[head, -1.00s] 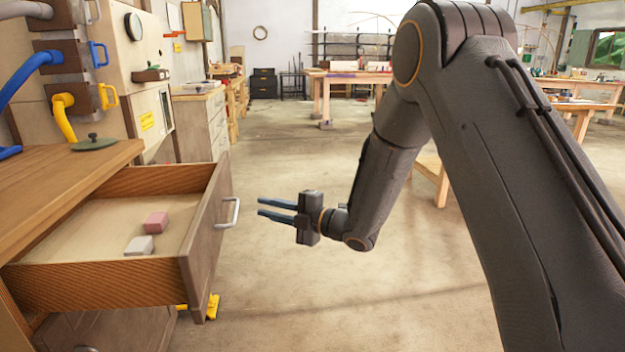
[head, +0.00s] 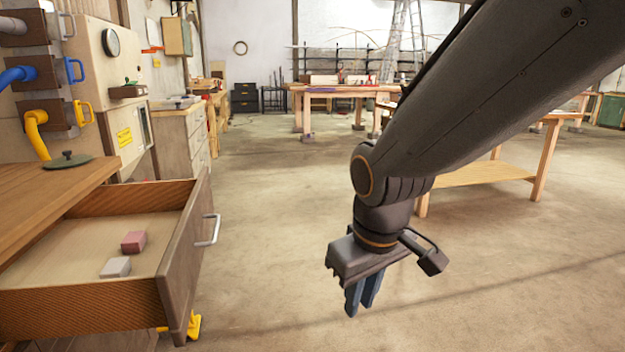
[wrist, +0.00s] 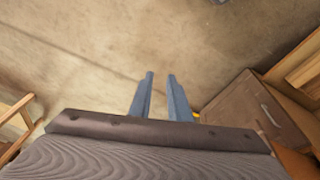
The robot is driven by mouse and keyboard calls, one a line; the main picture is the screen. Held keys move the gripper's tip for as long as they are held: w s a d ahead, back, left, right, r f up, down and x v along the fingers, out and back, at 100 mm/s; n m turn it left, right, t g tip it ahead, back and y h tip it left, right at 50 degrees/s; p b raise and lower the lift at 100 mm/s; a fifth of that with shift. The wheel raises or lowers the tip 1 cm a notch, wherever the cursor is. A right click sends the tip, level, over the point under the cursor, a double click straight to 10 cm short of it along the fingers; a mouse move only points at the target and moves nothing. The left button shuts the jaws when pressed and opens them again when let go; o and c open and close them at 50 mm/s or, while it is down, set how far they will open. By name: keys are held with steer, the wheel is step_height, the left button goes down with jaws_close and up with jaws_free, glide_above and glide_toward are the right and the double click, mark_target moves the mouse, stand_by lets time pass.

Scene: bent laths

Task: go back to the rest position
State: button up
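My gripper (head: 360,297) hangs over the open floor in the head view, to the right of the drawer, with its blue fingers pointing down. In the wrist view my gripper (wrist: 160,76) shows two fingers apart with only bare floor between them, so it is open and empty. It is apart from the drawer and its handle.
An open wooden drawer (head: 85,306) with a metal handle (head: 209,231) juts out at the left. A pink block (head: 134,241) and a pale block (head: 116,267) lie in it. A workbench (head: 490,173) stands behind my arm. The middle floor is clear.

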steer(key=s+m+g, duration=0.3)
steer(key=s, duration=0.8)
steer(key=d+r+m+p, duration=0.3)
steer(key=d+r+p, duration=0.8)
steer(key=p, duration=1)
step_height(320, 180, up, 2)
steer(key=shift+w+d+h, duration=0.2)
steer(key=shift+w+h, duration=0.1)
steer(key=shift+w, duration=0.05)
steer(key=shift+a, duration=0.1)
